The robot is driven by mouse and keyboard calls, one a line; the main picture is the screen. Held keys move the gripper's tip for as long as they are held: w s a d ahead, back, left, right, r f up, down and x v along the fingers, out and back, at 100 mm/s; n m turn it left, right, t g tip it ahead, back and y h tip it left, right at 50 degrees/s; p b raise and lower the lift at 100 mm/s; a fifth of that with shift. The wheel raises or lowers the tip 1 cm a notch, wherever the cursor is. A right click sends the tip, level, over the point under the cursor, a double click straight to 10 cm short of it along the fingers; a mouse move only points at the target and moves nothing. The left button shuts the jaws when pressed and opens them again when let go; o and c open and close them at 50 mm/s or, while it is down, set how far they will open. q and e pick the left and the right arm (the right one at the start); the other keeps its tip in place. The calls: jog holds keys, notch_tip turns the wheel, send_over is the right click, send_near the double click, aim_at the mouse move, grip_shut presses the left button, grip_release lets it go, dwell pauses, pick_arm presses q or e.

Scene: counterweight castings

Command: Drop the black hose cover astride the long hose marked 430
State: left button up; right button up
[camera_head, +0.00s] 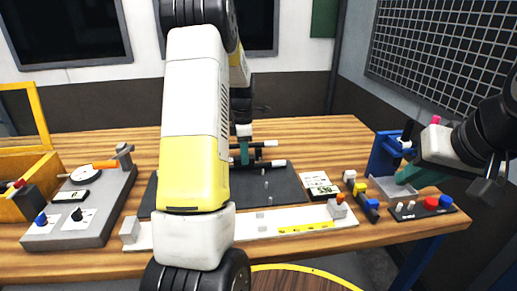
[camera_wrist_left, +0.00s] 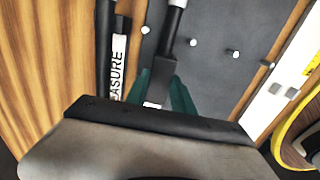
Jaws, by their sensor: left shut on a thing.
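My left gripper (camera_head: 243,152) is low over the dark board (camera_head: 286,187), with its arm hiding part of the board. In the left wrist view the gripper (camera_wrist_left: 160,92) has its teal fingers on either side of a dark block, seemingly the black hose cover (camera_wrist_left: 154,70). A black hose with a white end (camera_wrist_left: 172,38) runs up from the cover; I cannot tell whether they touch. Two dark hoses with white ends (camera_head: 264,144) (camera_head: 268,163) show beside the gripper. No 430 mark is readable. My right gripper (camera_head: 418,178) is at the far right; its opening is unclear.
A black bar with a white label ending in "ASURE" (camera_wrist_left: 117,66) lies left of the gripper in the wrist view. Small pegs (camera_wrist_left: 232,54) stand on the board. A white strip (camera_head: 260,222) runs along the front. A blue stand (camera_head: 383,154) is at right, a grey box (camera_head: 85,215) at left.

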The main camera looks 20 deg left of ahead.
pick_arm(q)
jog(key=shift+f, duration=1.25)
dwell(0.4)
jog(key=o, duration=1)
jog(key=shift+o, duration=0.2)
jog(key=shift+r, duration=3.5)
